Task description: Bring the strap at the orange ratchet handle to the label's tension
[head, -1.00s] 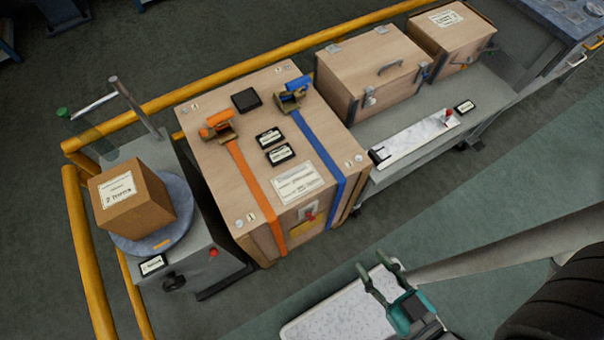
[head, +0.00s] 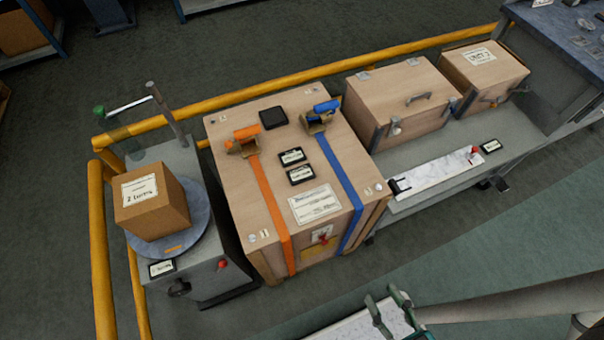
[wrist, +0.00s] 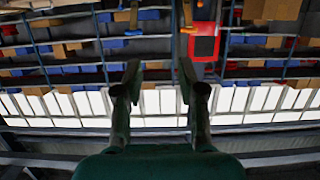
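A large wooden crate (head: 222,190) stands in the middle of the head view. An orange strap (head: 270,205) with an orange ratchet handle (head: 246,132) runs over its top and down its front. A blue strap (head: 343,180) with a blue ratchet handle (head: 326,107) runs beside it on the right. A white paper label (head: 315,204) lies on the crate top between the straps; its writing is too small to read. My gripper (head: 390,312) is at the lower edge, apart from the crate. In the wrist view its fingers (wrist: 158,80) are spread with nothing between them.
A turntable (head: 200,222) with a cardboard box (head: 152,200) stands left of the crate. Yellow rails (head: 104,250) run left and behind. Two wooden boxes (head: 400,90) stand on a grey bench to the right. Open floor lies in front.

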